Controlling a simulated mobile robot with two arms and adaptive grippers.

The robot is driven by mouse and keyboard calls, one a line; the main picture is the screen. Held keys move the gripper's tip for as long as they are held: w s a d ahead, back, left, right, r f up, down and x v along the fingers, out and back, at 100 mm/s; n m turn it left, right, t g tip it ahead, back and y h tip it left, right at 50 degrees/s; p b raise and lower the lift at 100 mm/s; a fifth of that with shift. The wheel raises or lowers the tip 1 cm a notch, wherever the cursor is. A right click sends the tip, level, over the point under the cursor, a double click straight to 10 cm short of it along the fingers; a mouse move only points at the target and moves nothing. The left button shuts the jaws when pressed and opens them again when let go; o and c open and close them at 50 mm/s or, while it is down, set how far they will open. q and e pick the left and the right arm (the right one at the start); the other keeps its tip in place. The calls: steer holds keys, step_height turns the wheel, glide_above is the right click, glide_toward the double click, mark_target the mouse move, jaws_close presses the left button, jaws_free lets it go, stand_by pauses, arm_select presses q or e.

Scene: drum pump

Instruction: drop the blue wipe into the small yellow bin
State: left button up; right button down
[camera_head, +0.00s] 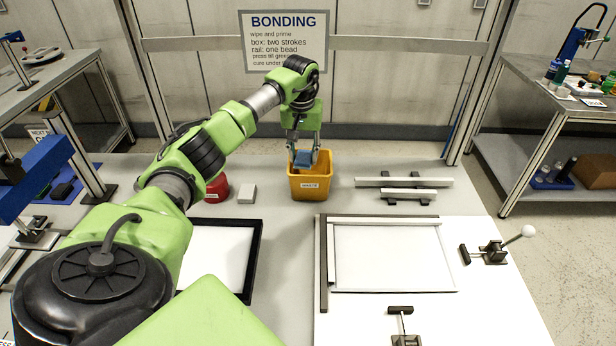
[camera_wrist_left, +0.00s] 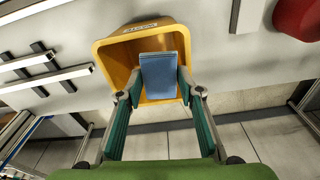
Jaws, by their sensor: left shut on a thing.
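The blue wipe (camera_head: 303,158) is between the fingers of my left gripper (camera_head: 303,150), at the mouth of the small yellow bin (camera_head: 311,186). In the left wrist view, the wipe (camera_wrist_left: 160,76) lies between the fingertips of my left gripper (camera_wrist_left: 158,92), which is shut on it. The yellow bin (camera_wrist_left: 107,62) surrounds the wipe in that view, and its label faces away from the gripper. How deep the wipe sits below the rim is hard to tell. The inside floor of the bin is hidden. My right gripper is not in view.
A red container (camera_head: 217,188) and a small pale block (camera_head: 247,194) stand left of the bin. Metal rails (camera_head: 403,182) lie to its right. A black-edged tray (camera_head: 254,262) and a fixture board with a white panel (camera_head: 390,258) are in front. A BONDING sign (camera_head: 284,38) hangs behind.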

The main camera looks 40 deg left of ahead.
arm_select(q)
steer(key=o, duration=1)
steer(key=shift+o, duration=0.2)
step_height(320, 180, up, 12)
steer(key=s, duration=0.1)
steer(key=shift+d, duration=0.4)
steer(key=shift+s+f, duration=0.1)
